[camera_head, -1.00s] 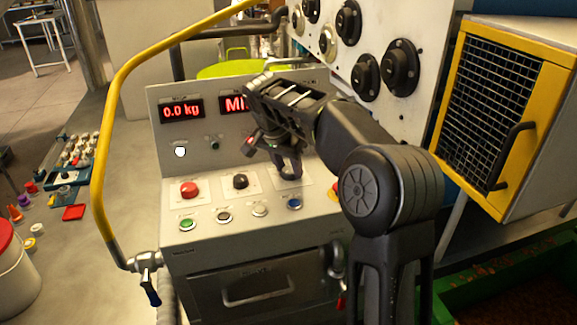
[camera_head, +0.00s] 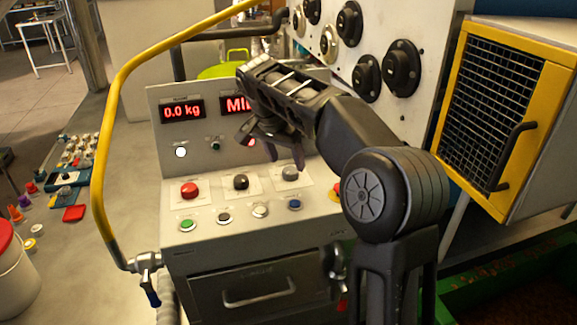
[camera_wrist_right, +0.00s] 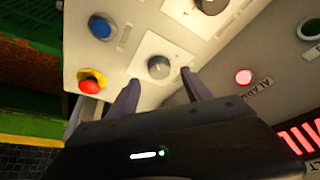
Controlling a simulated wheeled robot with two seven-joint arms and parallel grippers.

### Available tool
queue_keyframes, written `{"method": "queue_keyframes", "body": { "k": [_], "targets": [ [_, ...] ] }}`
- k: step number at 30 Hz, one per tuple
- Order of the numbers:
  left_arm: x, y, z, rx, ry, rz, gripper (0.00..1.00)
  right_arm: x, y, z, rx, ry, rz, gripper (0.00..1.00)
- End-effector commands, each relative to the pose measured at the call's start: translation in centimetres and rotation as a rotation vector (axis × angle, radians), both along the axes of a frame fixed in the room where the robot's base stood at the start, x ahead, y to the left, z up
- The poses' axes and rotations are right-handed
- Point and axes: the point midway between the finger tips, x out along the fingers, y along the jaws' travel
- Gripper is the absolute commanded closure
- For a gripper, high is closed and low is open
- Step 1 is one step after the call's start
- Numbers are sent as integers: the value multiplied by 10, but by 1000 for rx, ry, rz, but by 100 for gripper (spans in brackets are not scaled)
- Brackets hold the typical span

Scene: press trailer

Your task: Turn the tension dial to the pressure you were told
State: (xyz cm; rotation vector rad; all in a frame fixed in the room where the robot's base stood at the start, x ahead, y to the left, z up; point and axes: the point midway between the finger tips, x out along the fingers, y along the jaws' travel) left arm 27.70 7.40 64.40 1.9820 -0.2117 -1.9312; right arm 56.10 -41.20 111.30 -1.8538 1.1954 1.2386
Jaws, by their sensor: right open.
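A sloped grey control desk (camera_head: 190,250) carries three knobs: a red one (camera_head: 190,189), a black one (camera_head: 240,181) and a grey one (camera_head: 290,173). I cannot read which label names the tension dial. My right gripper (camera_head: 277,152) is open and empty, above and behind the grey knob in the head view. In the right wrist view its two fingers (camera_wrist_right: 161,80) point towards the grey knob (camera_wrist_right: 158,67), which shows just beyond and between the tips, apparently untouched. The black knob (camera_wrist_right: 210,4) is at that view's top edge. My left gripper is not in view.
The upright panel has a display reading "0.0 kg" (camera_head: 182,111) and a partly hidden red one (camera_head: 235,104). Push buttons line the desk front, including a blue one (camera_head: 295,204). A red stop button (camera_wrist_right: 91,82) is near the grey knob. A yellow rail (camera_head: 104,150) is left.

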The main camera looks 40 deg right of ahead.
Motion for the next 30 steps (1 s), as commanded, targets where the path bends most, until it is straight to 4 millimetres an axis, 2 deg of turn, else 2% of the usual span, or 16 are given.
{"method": "queue_keyframes", "body": {
  "k": [2,3,7,30],
  "targets": [
    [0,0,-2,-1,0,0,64,-2,5,13,0,-5,1,42],
    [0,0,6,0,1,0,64,-3,8,23,0,-2,2,42],
    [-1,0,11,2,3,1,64,-5,13,35,0,0,1,42],
    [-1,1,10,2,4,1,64,-6,13,35,0,1,0,42]
  ]
}}
